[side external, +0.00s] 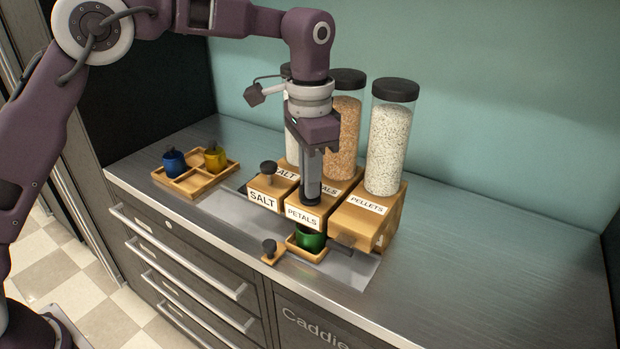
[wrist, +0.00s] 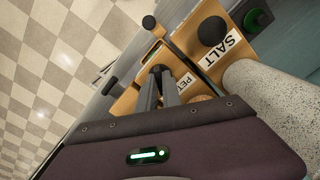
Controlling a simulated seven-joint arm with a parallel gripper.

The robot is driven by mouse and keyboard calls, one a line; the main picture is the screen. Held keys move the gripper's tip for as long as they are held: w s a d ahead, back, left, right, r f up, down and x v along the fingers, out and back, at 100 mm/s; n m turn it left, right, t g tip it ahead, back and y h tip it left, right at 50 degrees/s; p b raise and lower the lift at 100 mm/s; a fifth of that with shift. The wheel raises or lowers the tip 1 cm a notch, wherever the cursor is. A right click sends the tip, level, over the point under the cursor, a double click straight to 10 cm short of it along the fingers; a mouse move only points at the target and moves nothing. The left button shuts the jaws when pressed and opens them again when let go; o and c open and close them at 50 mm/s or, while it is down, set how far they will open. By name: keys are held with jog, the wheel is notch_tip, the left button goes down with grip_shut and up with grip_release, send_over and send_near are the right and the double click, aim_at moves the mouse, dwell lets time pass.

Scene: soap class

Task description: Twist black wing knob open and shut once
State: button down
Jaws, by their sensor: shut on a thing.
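The PETALS dispenser is a wooden block (side external: 306,217) with a clear tube of tan flakes (side external: 345,125) behind it, and its label also shows in the wrist view. My gripper (side external: 311,196) points straight down at the top of this block. Its fingers (wrist: 164,78) are shut on a dark knob there. The knob is mostly hidden by the fingers, so I cannot tell its angle. A green jar (side external: 311,239) stands in a small wooden tray under the front of the block. The SALT block to the left carries its own black knob (side external: 268,169), also in the wrist view (wrist: 212,30).
The PELLETS block (side external: 368,213) and its tall tube (side external: 388,140) stand close on the right. A small wooden piece with a black knob (side external: 269,246) lies at the front. A caddie (side external: 187,183) with blue and yellow jars is at left. The counter at right is clear.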

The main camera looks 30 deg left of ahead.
dwell(0.4)
jog(key=c, duration=1.5)
grip_release()
jog(key=shift+r, duration=0.1)
notch_tip(320, 180, up, 7)
